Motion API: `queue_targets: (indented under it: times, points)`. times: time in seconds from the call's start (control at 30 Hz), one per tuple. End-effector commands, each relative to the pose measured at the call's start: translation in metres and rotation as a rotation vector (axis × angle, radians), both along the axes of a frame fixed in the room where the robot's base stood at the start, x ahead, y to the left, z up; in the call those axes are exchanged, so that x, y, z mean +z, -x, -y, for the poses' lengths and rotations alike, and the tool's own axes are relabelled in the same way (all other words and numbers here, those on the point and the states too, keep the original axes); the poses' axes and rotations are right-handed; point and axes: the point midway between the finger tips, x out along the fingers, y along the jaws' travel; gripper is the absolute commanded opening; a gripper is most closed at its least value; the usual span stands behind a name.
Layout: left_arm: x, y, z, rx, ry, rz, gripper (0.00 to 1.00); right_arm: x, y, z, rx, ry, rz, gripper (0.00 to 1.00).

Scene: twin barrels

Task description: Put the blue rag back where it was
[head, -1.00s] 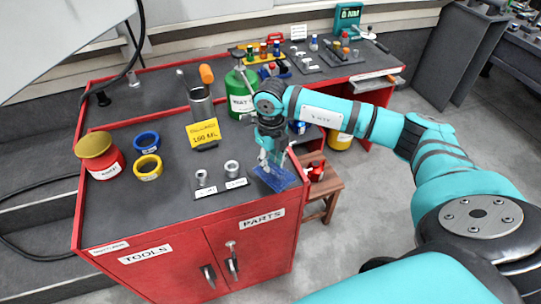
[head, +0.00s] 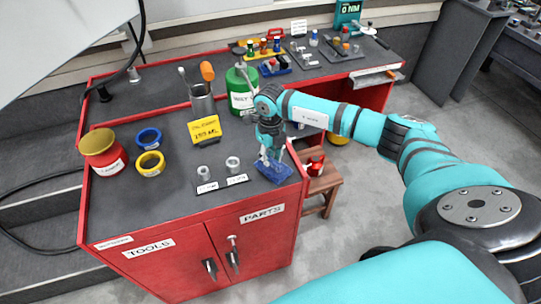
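The blue rag (head: 272,175) lies at the front right corner of the red bench's dark top, right of the two small metal rings. My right gripper (head: 271,161) points down at the rag, with its fingertips at or just above the cloth. The fingers cover part of the rag, and I cannot tell whether they are closed on it. My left gripper is not in view.
Two metal rings (head: 233,164) on labelled plates stand just left of the rag. A yellow sign (head: 205,130), a green canister (head: 240,92) and a metal cup (head: 202,103) stand behind. A wooden stool with a red can (head: 315,166) stands right of the bench.

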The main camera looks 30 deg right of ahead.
Motion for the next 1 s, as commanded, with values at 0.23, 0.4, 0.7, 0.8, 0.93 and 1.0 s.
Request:
queue_targets:
  times: [0.23, 0.4, 0.7, 0.8, 0.93, 1.0]
  points:
    - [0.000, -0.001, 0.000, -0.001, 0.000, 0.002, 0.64, 0.000, 0.000, 0.000, 0.000, 0.000, 0.000, 0.43]
    - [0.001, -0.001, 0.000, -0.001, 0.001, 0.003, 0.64, 0.000, 0.000, 0.000, 0.000, 0.000, 0.000, 0.43]
    - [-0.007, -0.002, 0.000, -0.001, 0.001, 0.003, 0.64, 0.034, -0.001, 0.001, 0.001, 0.001, 0.005, 0.43]
    - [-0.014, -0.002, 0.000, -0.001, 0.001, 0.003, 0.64, 0.056, -0.001, 0.000, 0.001, 0.000, 0.007, 0.43]
    - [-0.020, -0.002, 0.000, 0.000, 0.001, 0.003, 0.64, 0.084, -0.001, 0.000, 0.000, 0.000, 0.005, 0.43]
    - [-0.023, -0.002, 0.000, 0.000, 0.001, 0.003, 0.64, 0.096, -0.001, 0.000, 0.000, 0.000, 0.004, 0.43]
